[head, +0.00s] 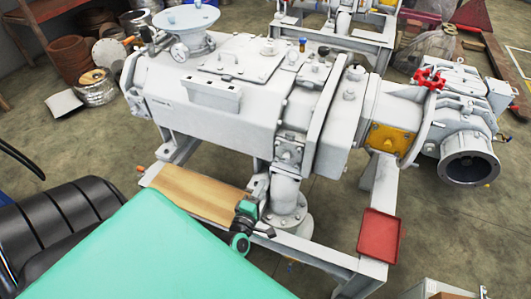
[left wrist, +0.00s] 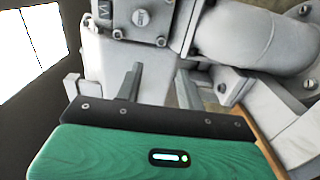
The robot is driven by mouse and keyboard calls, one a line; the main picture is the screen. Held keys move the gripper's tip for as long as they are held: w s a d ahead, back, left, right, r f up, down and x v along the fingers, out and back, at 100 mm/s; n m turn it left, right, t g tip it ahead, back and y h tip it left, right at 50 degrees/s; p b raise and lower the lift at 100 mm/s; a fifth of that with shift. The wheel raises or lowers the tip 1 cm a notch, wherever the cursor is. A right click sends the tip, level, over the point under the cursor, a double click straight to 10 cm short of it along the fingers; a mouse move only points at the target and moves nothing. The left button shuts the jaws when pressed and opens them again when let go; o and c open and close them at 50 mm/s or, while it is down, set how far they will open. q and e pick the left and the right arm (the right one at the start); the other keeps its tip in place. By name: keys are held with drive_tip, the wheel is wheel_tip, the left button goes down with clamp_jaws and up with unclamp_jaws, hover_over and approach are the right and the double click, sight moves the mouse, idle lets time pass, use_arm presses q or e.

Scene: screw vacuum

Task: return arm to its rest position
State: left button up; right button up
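The large grey vacuum pump (head: 215,90) fills the middle of the head view on its grey metal frame. My left gripper (head: 260,186) is in front of it, close to the vertical pipe elbow (head: 286,190). In the left wrist view the two grey fingers (left wrist: 160,80) stand apart with nothing between them. The pump's housing (left wrist: 140,20) and the curved pipe (left wrist: 255,40) show just beyond the fingers. I cannot tell whether the fingers touch the pump. My right gripper is in neither view.
A wooden board (head: 200,195) lies on the frame left of my left gripper. A red tray (head: 379,235) sits on the frame's right end. A red valve handle (head: 430,79) and an open flange (head: 469,167) are at the right. Open floor (head: 450,235) shows at lower right.

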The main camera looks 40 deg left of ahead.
use_arm(q)
drive_tip(key=shift+v, duration=0.8)
